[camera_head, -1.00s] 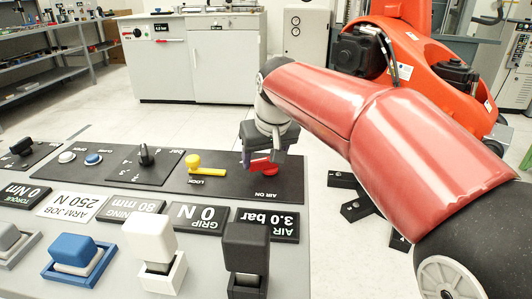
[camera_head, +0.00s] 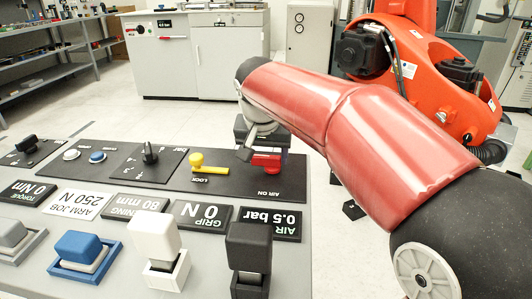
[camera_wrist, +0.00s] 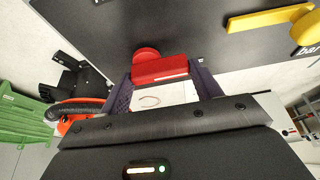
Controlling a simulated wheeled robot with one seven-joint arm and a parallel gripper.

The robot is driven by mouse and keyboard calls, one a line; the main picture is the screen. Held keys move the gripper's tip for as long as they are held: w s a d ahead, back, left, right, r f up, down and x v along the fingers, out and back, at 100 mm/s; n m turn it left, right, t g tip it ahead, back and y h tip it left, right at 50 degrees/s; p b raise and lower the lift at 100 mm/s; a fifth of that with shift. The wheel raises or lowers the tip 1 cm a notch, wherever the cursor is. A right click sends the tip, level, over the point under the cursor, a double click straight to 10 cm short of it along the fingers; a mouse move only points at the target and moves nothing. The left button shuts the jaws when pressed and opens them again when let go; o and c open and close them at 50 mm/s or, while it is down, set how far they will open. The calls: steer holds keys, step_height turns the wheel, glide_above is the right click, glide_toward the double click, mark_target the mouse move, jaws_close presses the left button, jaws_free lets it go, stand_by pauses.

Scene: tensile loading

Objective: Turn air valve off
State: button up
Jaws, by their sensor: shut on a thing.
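The red air valve handle (camera_head: 267,161) sits at the right end of the black panel strip, above the label AIR ON. My gripper (camera_wrist: 163,80) is shut on it, with one finger on each side of the red bar (camera_wrist: 160,69) in the wrist view. In the head view my gripper (camera_head: 258,142) partly hides the handle. The round red hub shows beyond the bar in the wrist view. The air display (camera_head: 272,223) reads 0.5 bar.
A yellow LOCK lever (camera_head: 209,169) stands left of the red handle. A black knob (camera_head: 150,153) and blue and white buttons lie farther left. Large block switches, including a black one (camera_head: 248,252), line the front. An orange robot (camera_head: 420,85) stands behind my arm.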

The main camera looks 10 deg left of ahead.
steer(key=o, duration=1)
steer(key=shift+r, duration=0.1)
steer(key=v, duration=0.7)
steer(key=shift+s+r, duration=0.2)
steer(key=shift+r, duration=0.1)
